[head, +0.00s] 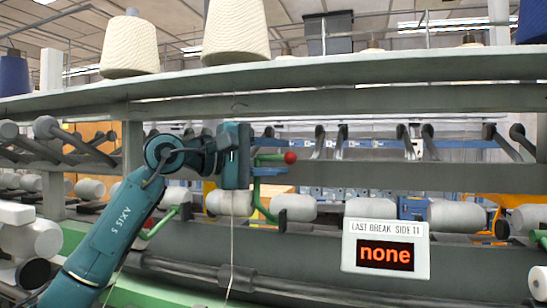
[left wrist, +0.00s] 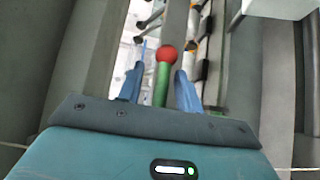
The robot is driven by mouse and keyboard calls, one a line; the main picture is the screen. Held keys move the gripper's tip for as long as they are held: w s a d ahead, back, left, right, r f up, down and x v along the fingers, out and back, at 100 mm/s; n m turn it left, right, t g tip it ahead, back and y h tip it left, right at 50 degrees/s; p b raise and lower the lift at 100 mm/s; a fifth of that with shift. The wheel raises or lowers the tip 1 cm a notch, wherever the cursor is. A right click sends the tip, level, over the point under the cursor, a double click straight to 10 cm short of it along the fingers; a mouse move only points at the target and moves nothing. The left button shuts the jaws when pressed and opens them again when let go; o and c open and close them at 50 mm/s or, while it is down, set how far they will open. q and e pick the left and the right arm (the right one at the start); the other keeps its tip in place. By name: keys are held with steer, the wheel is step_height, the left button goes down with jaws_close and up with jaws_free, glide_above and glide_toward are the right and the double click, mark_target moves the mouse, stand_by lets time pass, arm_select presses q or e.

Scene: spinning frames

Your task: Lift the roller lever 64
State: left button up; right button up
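A roller lever with a red ball knob (head: 290,157) and a green stem stands at the middle of the machine in the head view; no number shows on it. In the left wrist view the red knob (left wrist: 167,54) and green stem (left wrist: 162,86) lie between my two blue fingers. My left gripper (head: 268,170) is at the lever, its fingers apart on either side of the stem. In the left wrist view the gripper (left wrist: 158,88) is open, with a gap visible beside the stem. The stem's lower end is hidden by my gripper body. My right gripper is not in view.
A grey rail (head: 340,177) runs across behind the lever, with white rollers (head: 292,207) below. A sign (head: 385,250) reads "LAST BREAK SIDE 11" and "none". Yarn cones (head: 236,30) stand on the shelf above. Another green lever (head: 160,223) is at the left.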

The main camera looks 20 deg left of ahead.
arm_select(q)
steer(key=shift+s+a+f+b, duration=0.1)
steer(key=shift+s+a+b, duration=0.2)
steer(key=shift+a, duration=0.05)
steer(key=b+v, duration=0.3)
steer(key=v, duration=0.9)
steer(key=shift+b, duration=0.35)
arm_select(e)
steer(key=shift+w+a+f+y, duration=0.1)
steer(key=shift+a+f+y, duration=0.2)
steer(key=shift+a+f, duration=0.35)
arm_select(q)
steer(key=shift+s+a, duration=0.1)
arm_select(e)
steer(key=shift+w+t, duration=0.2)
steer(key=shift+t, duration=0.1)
